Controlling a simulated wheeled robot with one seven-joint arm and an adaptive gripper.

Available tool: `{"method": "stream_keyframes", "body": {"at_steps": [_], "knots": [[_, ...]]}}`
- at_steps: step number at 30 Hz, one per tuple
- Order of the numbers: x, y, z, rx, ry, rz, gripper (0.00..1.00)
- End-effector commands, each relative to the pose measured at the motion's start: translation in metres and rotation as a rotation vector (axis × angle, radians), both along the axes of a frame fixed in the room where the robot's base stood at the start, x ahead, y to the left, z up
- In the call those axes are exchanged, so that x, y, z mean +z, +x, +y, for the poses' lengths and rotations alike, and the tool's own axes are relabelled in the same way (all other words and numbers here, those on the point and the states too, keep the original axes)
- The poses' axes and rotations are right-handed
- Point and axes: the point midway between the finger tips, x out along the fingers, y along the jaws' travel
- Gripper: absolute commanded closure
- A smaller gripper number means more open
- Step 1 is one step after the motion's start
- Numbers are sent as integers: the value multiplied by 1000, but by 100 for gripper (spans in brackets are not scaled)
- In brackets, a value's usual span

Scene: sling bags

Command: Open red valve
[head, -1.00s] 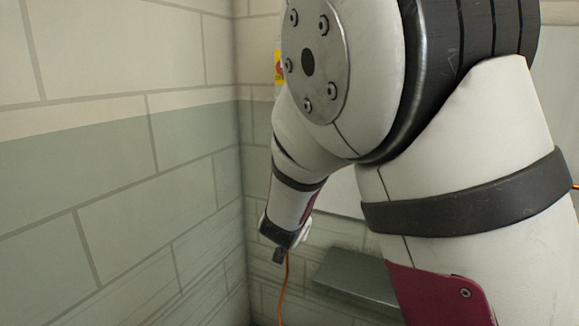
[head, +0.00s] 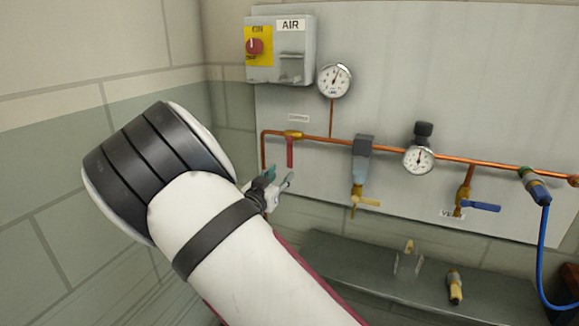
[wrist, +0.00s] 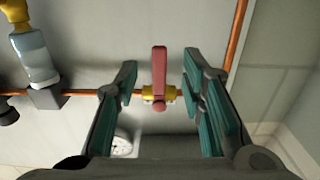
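The red valve handle (head: 290,153) hangs straight down from a brass body (head: 292,134) on the copper pipe, near the pipe's left bend. In the wrist view the picture is upside down, and the handle (wrist: 159,75) points up from the brass body (wrist: 158,94). My gripper (head: 279,178) is just below and left of the handle in the head view. Its teal-padded fingers are open and empty. In the wrist view the handle appears between the two fingers (wrist: 160,68); I see no contact. Part of my gripper is hidden behind my arm in the head view.
A grey AIR switch box (head: 280,48) and a gauge (head: 334,80) are above the pipe. A yellow-handled filter unit (head: 360,180), a second gauge (head: 419,158) and a blue valve handle (head: 482,207) are to the right. A grey shelf (head: 340,260) juts out below.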

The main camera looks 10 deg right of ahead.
Motion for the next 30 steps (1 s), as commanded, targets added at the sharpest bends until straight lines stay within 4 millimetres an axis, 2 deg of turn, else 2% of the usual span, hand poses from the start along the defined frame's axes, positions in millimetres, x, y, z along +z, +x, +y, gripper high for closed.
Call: {"method": "stream_keyframes", "body": {"at_steps": [6, 12, 25, 26, 30], "knots": [[0, 34, -26, -1, -1, -1, 63], [0, 55, -40, -1, -1, -1, 63], [0, 62, -45, 0, 1, 0, 63], [0, 62, -45, 0, 1, 0, 68], [0, 62, -45, 0, 1, 0, 100]]}}
